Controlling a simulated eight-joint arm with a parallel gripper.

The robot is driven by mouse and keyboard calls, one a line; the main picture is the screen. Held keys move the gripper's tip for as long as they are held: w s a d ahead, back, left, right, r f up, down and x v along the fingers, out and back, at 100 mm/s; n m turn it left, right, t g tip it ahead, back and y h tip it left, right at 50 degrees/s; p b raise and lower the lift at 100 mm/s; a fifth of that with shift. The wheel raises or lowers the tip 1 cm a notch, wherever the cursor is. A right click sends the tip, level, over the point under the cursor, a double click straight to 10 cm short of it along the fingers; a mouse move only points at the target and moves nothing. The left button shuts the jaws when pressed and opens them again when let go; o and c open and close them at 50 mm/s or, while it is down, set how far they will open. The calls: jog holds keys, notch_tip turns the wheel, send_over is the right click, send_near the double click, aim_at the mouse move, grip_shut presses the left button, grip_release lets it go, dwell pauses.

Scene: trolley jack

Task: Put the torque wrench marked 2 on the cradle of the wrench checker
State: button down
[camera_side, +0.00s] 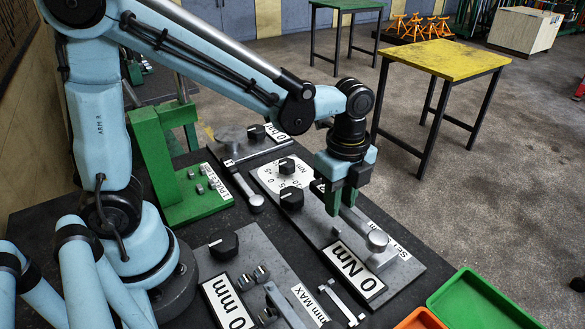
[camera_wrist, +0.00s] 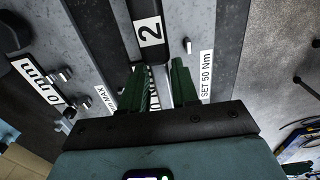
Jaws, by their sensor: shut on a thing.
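My gripper (camera_side: 345,200) points down with its green fingers closed on the silver shaft of torque wrench 2 (camera_wrist: 150,30). Its white tag with the 2 lies just beyond the fingers in the wrist view. In the side view a silver bar with a round end (camera_side: 378,240) runs from the fingers toward the lower right. It is low over the grey plate of the wrench checker (camera_side: 328,230), which has a "0 Nm" display (camera_side: 353,272) and a "SET 50 Nm" label (camera_wrist: 206,75). The fingers hide the cradle; I cannot tell whether the wrench touches it.
Another wrench (camera_side: 256,201) lies left of the dial plate (camera_side: 285,174). A plate reading "0 mm" (camera_side: 228,303) is at the front. A green tray (camera_side: 480,300) and an orange tray (camera_side: 420,320) are at lower right. A green press-like stand (camera_side: 155,165) rises at left.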

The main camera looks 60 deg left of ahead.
aim_at(336, 221)
jog(key=shift+w+a+f, duration=1.05)
jog(key=shift+a, duration=0.15)
jog(key=shift+f, duration=1.9)
jog(key=shift+f, duration=0.1)
jog(key=c, duration=0.8)
grip_release()
jog(key=shift+c, duration=0.2)
